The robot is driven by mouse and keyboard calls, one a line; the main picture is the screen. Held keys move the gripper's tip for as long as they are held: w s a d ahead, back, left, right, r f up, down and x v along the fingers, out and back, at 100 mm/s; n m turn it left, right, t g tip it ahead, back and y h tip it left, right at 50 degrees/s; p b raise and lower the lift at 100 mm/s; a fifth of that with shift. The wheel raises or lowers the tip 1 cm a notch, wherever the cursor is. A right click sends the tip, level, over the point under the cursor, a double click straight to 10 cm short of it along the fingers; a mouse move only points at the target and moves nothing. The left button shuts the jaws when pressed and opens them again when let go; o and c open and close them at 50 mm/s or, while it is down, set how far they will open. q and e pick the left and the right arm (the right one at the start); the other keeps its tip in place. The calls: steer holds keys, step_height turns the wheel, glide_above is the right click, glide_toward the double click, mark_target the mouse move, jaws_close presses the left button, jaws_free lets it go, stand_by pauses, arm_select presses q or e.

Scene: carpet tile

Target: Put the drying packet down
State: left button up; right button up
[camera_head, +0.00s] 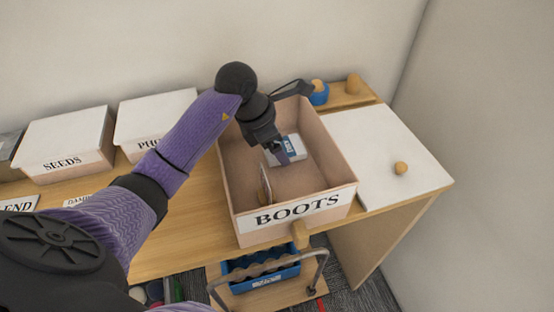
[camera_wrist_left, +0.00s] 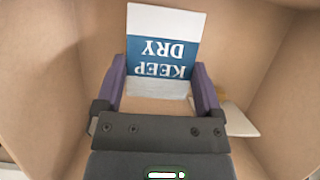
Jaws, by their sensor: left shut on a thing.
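The drying packet (camera_wrist_left: 162,52) is white with a blue band reading KEEP DRY. It sits between the two purple fingers of my left gripper (camera_wrist_left: 160,92), which is shut on it. In the head view the packet (camera_head: 291,148) and my left gripper (camera_head: 283,157) are inside the open cardboard box labelled BOOTS (camera_head: 329,146). The gripper hides part of the packet. I cannot tell whether the packet touches the box floor. My right gripper does not show.
A thin pale piece (camera_head: 265,184) stands by the box's left wall; a pale flat piece (camera_wrist_left: 238,122) shows in the wrist view. A white lid (camera_head: 375,145) with a wooden knob lies right of the box. A SEEDS box (camera_head: 68,138) stands left. A blue bin (camera_head: 262,279) is below.

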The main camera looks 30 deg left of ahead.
arm_select(q)
step_height(320, 180, down, 3)
steer(key=shift+f+b, duration=0.1)
steer(key=shift+b, duration=0.25)
steer(key=o, duration=1)
steer(key=shift+c, duration=0.2)
steer(key=p+v, duration=0.3)
steer(key=v, duration=0.9)
